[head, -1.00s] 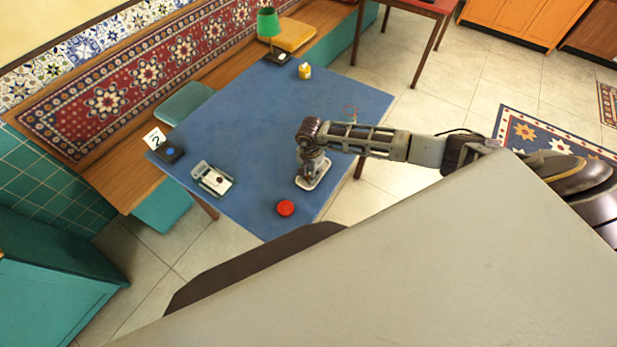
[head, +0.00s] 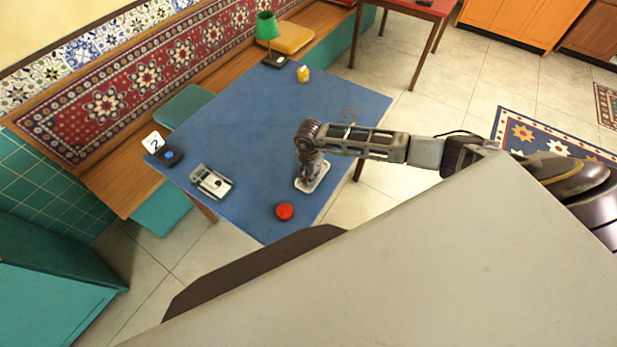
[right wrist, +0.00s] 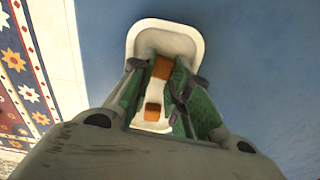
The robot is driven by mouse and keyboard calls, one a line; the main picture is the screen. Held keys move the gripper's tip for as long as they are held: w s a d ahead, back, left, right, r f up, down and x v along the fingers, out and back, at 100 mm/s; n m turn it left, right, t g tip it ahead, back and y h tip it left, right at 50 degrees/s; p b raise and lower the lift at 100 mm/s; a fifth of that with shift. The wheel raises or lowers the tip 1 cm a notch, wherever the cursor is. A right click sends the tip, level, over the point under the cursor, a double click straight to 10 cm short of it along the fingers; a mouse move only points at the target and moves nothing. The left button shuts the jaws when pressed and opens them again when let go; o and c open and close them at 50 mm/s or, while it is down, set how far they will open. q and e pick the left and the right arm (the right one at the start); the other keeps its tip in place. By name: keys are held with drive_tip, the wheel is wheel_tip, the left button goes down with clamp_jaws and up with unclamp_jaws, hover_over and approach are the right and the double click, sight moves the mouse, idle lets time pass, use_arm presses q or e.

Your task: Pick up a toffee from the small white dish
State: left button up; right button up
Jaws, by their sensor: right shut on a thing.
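The small white dish (head: 313,183) lies on the blue table near its front right edge, under my right gripper (head: 306,182). It also shows in the right wrist view (right wrist: 196,42), with its far rim clear of the fingers. In that view my right gripper (right wrist: 158,95) points down into the dish, its green-padded fingers shut on an orange-brown toffee (right wrist: 162,68). A second toffee (right wrist: 153,111) lies in the dish between the fingers, nearer the palm side of the picture. I cannot tell whether the held toffee touches the dish. My left gripper does not show.
The table's middle is clear.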

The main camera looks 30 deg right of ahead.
wheel_tip(320, 180, up, 9)
drive_tip(key=shift+f+b, duration=0.2)
drive_tip(key=shift+b, duration=0.5)
drive_tip(key=shift+r, duration=0.6)
